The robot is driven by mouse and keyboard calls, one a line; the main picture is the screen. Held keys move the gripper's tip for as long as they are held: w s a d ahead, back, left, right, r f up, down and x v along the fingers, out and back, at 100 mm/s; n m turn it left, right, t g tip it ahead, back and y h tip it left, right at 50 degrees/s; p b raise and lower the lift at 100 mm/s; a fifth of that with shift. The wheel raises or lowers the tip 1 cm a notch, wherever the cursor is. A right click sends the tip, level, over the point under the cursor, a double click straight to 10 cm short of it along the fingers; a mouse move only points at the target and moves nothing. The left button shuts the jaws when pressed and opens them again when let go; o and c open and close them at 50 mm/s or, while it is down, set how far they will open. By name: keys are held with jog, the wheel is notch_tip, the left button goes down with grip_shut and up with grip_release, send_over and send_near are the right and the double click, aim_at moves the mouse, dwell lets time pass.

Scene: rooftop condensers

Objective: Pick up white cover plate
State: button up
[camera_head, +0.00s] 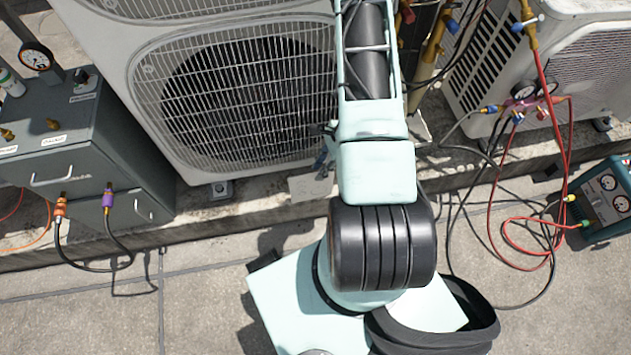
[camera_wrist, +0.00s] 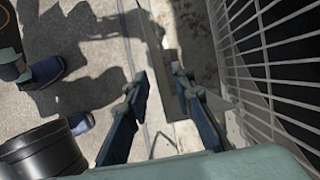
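A flat, pale plate (camera_head: 309,187), which looks like the white cover plate, is at the ledge below the large condenser's fan grille. My arm hides part of its right side. My gripper (camera_head: 323,158) is mostly hidden behind my arm, with a bluish finger showing just above the plate. In the wrist view, the two dark blue fingers of my gripper (camera_wrist: 160,76) stand apart, with a clear gap between them. Pale surfaces show between and beyond the fingers. I cannot tell there which is the plate, and I see nothing clamped.
The condenser grille (camera_wrist: 272,50) is close on the right in the wrist view. A grey cabinet (camera_head: 85,150) with hoses stands left. Another condenser (camera_head: 560,60), red and black hoses (camera_head: 520,240) and a teal gauge unit (camera_head: 603,200) are right.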

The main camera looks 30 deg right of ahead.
aim_at(303, 187)
jog(key=b+x, duration=0.2)
jog(key=x, duration=0.5)
jog(key=shift+f, duration=0.15)
jog(key=shift+s, duration=0.15)
jog(key=shift+c, duration=0.5)
jog(key=shift+d, duration=0.1)
grip_shut()
